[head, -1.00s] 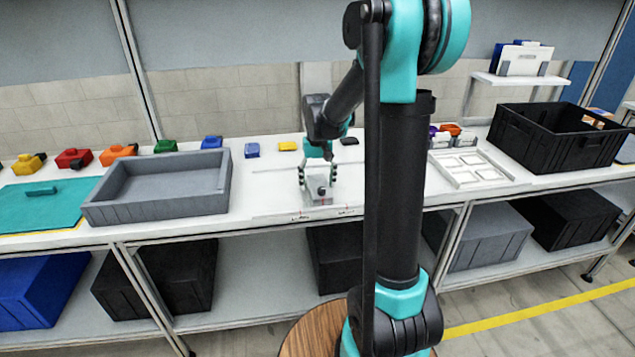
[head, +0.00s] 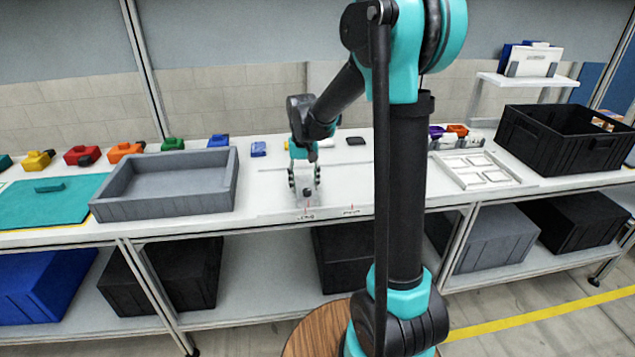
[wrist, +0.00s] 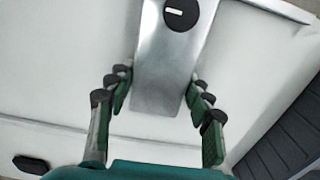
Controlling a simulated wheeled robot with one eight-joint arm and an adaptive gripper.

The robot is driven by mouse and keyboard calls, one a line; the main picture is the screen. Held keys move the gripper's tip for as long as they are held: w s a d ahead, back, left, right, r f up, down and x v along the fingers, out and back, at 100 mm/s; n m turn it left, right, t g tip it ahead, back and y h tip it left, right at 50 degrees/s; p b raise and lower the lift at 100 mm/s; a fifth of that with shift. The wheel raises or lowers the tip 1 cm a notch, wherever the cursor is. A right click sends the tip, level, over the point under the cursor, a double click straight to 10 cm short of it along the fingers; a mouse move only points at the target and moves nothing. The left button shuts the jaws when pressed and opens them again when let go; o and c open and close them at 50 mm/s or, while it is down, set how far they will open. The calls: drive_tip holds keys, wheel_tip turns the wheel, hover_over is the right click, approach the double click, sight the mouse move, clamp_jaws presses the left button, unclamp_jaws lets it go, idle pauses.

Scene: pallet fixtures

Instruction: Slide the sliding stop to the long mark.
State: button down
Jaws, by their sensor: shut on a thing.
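The sliding stop (head: 307,201) is a grey metal block with a black knob, on a flat white plate (head: 265,209) on the bench. In the wrist view the stop (wrist: 168,62) runs between the fingers, its slotted black knob (wrist: 181,13) at the top. My gripper (head: 305,178) is shut on the stop; its fingers (wrist: 158,82) are on both sides of it. Two small labels with red lines are on the plate's front edge: a left label (head: 307,217) and a right label (head: 351,211). The stop is at the left one. Their lettering is too small to read.
A grey tray (head: 160,209) stands left of the plate, a teal board (head: 45,210) beyond it. A white tray (head: 455,177) and a black crate (head: 580,160) are to the right. Small coloured blocks line the back. My arm hides part of the bench.

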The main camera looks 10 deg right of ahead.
sight(301, 182)
drive_tip(key=shift+a, duration=0.5)
drive_tip(key=c, duration=0.6)
unclamp_jaws()
drive_tip(key=shift+c, duration=0.2)
drive_tip(key=shift+r, duration=0.15)
wheel_tip(301, 182, up, 12)
